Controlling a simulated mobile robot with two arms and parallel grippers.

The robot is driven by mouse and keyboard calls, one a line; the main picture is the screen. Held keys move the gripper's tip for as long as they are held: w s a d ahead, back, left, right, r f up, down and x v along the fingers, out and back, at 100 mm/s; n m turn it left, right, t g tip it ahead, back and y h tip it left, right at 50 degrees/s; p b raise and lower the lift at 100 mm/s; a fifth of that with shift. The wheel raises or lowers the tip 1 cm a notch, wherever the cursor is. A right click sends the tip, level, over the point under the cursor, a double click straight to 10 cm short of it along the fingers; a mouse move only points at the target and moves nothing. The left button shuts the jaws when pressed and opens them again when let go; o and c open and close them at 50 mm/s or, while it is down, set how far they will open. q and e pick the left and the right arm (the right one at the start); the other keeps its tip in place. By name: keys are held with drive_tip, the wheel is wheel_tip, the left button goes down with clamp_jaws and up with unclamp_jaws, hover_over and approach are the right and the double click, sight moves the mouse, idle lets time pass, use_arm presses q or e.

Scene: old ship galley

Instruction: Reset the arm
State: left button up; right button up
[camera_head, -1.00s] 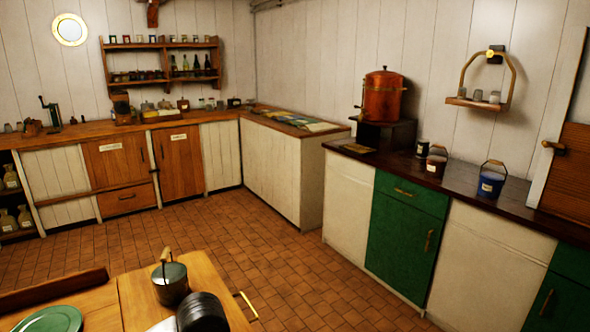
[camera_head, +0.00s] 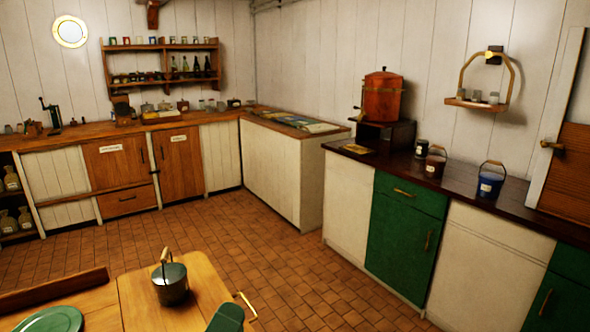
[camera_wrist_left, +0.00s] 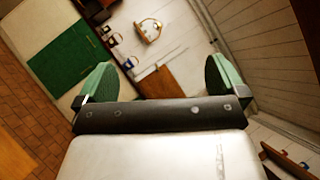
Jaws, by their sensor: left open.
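Most of the left arm is below the head view. My right gripper is in neither view.
A green plate (camera_head: 53,320) lies at the table's left. A dark counter (camera_head: 460,190) is on the right. The tiled floor between is clear.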

use_arm(q)
drive_tip(key=s+a+f+n+g+y, duration=0.3)
drive_tip(key=a+f+n+g+y, duration=0.15)
drive_tip(key=f+n, duration=0.4)
drive_tip(key=s+a+f+n+g+y, duration=0.2)
drive_tip(key=a+f+n+g+y, duration=0.3)
drive_tip(key=f+n, duration=0.35)
drive_tip(key=s+a+f+n+g, duration=0.1)
drive_tip(key=s+f+n+g, duration=0.3)
drive_tip(key=s, duration=0.3)
drive_tip(key=s+f+n+g, duration=0.4)
drive_tip(key=s+f, duration=0.1)
drive_tip(key=s, duration=0.3)
wheel_tip(320, 180, down, 24)
drive_tip(key=g, duration=0.1)
drive_tip(key=s+a+f+g, duration=0.1)
drive_tip(key=s+a+f, duration=0.2)
drive_tip(key=s+f, duration=1.3)
drive_tip(key=shift+f+m, duration=0.3)
drive_tip(key=shift+f, duration=0.05)
